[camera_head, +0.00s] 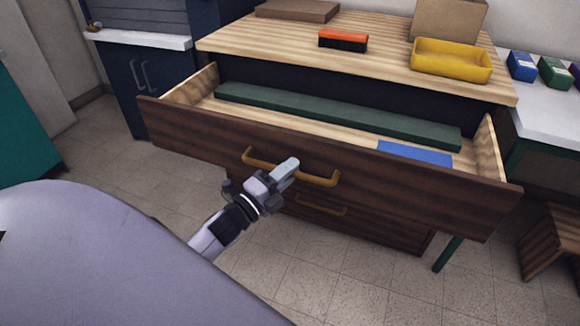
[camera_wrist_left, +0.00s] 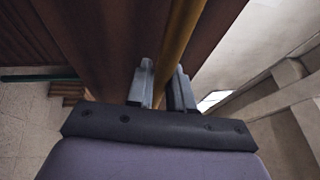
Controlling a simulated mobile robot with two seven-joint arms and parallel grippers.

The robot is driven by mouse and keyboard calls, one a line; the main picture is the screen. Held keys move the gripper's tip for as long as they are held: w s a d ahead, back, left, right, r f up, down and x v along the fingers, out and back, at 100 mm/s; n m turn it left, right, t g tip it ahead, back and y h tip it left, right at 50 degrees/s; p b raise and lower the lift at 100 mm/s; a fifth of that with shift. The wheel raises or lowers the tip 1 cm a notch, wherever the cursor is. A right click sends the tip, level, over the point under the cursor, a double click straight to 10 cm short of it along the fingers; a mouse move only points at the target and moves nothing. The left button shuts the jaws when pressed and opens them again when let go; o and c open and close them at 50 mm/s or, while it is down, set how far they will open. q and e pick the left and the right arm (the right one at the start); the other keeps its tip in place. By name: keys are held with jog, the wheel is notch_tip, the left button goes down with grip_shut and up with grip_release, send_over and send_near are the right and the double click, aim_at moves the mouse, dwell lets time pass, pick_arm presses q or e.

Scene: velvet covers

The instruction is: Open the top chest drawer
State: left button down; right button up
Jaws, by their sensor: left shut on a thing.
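The chest (camera_head: 400,65) has a light striped wooden top and dark wooden drawer fronts. Its top drawer (camera_head: 400,195) is pulled well out, and its inside shows. A long dark green bar (camera_head: 330,115) and a flat blue item (camera_head: 415,153) lie in it. My left gripper (camera_head: 285,172) is at the brass handle (camera_head: 320,178) of this drawer, shut on its bar. In the left wrist view the handle (camera_wrist_left: 178,45) runs between the two fingers (camera_wrist_left: 162,85). The lower drawer, with its own brass handle (camera_head: 320,205), is closed. My right gripper is not in view.
On the chest top are an orange brush (camera_head: 343,40), a yellow tray (camera_head: 451,61), a cardboard box (camera_head: 447,20) and a flat brown board (camera_head: 297,10). A wooden stool (camera_head: 552,240) stands at the right. The tiled floor (camera_head: 330,280) before the chest is clear.

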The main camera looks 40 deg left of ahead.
pick_arm(q)
jog(key=shift+s, duration=0.15)
jog(key=c, duration=1.1)
grip_release()
jog(key=v, duration=0.7)
